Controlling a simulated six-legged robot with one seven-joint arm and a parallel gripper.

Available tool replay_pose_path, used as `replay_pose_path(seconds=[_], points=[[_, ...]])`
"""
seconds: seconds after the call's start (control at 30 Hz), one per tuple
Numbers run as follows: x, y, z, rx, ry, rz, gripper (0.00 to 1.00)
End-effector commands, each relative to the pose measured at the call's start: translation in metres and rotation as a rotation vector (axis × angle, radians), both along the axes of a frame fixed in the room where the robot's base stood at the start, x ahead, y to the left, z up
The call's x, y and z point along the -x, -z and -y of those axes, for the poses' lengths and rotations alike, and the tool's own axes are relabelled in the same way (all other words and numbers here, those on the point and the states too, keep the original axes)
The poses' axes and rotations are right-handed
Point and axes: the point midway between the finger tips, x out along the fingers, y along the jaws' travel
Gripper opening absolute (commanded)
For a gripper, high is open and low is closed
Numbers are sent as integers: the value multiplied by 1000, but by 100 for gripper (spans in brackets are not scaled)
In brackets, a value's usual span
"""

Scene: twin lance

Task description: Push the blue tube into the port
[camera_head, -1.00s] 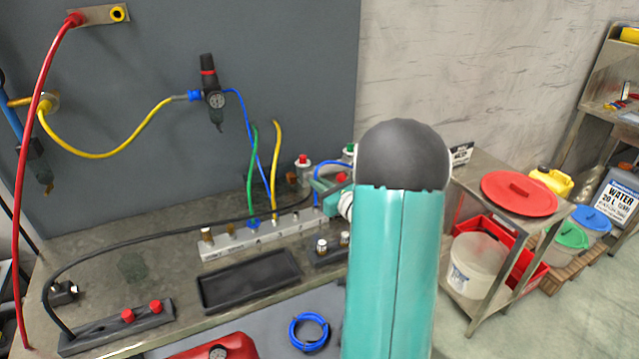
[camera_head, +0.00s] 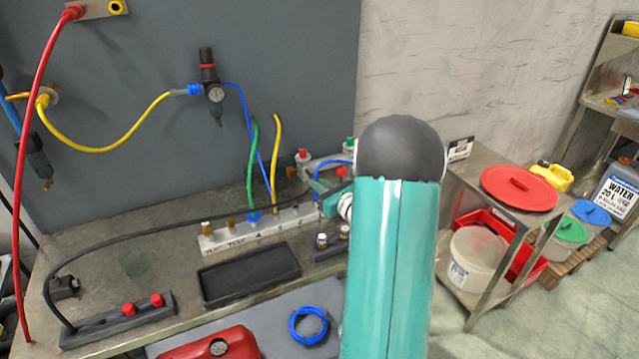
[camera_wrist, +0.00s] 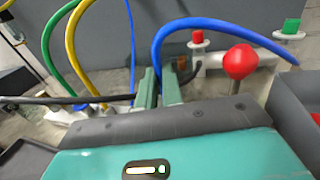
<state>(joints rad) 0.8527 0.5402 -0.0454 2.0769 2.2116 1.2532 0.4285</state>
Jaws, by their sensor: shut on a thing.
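The blue tube (camera_head: 334,164) arcs up from my gripper and bends right behind my arm. In the wrist view, the blue tube (camera_wrist: 207,24) runs from between the fingers over to the upper right. My gripper (camera_wrist: 158,88) is shut on it near its lower end. In the head view, my gripper (camera_head: 327,201) is at the right end of the grey port block (camera_head: 262,231). The tube's tip and the port under it are hidden by the fingers, so I cannot tell whether the tip is in the port.
A green tube (camera_head: 251,165) and a yellow tube (camera_head: 276,160) rise from the block just left of my gripper. A red knob (camera_wrist: 240,62) stands close on the right in the wrist view. A black tray (camera_head: 250,276) and a blue coil (camera_head: 309,326) lie in front.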

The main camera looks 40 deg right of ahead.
Motion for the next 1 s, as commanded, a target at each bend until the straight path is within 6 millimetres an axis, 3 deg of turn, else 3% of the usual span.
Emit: replay_pose_path(seconds=[0.23,0.3,0.4,0.77,1.0], points=[[0,3,0,-1,0,-1,0],[0,3,0,-1,0,-2,19],[0,3,0,-1,0,-1,33],[6,2,0,0,1,0,33],[47,2,0,-1,3,-2,33]])
